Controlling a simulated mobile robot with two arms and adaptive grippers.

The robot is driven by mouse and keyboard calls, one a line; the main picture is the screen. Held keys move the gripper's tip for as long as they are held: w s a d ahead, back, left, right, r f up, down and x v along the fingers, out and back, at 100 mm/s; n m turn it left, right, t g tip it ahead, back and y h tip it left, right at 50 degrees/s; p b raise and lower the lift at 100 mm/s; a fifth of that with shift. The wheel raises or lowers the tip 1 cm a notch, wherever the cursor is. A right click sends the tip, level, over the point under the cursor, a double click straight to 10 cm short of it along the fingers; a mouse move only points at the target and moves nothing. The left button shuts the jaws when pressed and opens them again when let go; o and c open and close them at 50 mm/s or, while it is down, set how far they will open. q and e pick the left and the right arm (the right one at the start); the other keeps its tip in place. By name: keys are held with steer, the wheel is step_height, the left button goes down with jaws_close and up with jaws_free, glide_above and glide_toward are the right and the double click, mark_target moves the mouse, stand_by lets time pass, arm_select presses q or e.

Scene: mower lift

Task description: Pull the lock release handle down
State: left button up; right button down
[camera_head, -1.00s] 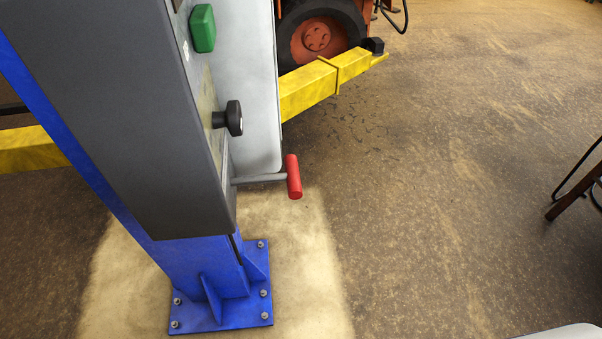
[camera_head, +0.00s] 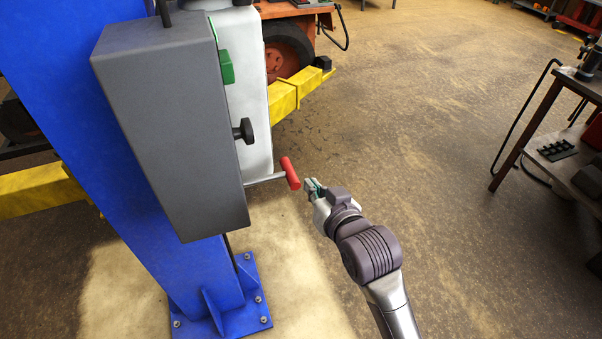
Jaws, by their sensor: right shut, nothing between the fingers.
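The lock release handle (camera_head: 290,173) is a red grip on a thin grey rod. The rod sticks out to the right from the lower side of the grey control box (camera_head: 170,130) on the blue lift post (camera_head: 60,70). My right gripper (camera_head: 309,184) is just right of the red grip and slightly lower in the picture. It is shut and empty, and a small gap shows between it and the handle. My left gripper is not in view.
A black knob (camera_head: 243,131) and a green button (camera_head: 226,68) sit on the box's side above the handle. Yellow lift arms (camera_head: 285,100) and an orange mower (camera_head: 290,30) stand behind. A workbench (camera_head: 535,120) is at the right. The floor between is clear.

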steer(key=shift+t, duration=0.3)
steer(key=r, duration=0.2)
steer(key=s+r, duration=0.1)
steer(key=r, duration=0.1)
steer(key=shift+s+d+r, duration=0.2)
steer(key=shift+r, duration=0.05)
steer(key=shift+w, duration=0.1)
steer(key=p, duration=0.3)
glide_above(295, 176)
step_height(295, 176, down, 2)
steer(key=f, duration=0.3)
steer(key=shift+w+d+f, duration=0.1)
steer(key=shift+w, duration=0.1)
steer(key=shift+s+f+p, duration=0.15)
steer(key=shift+f+p, duration=0.15)
steer(key=shift+f, duration=0.25)
steer(key=shift+f, duration=0.15)
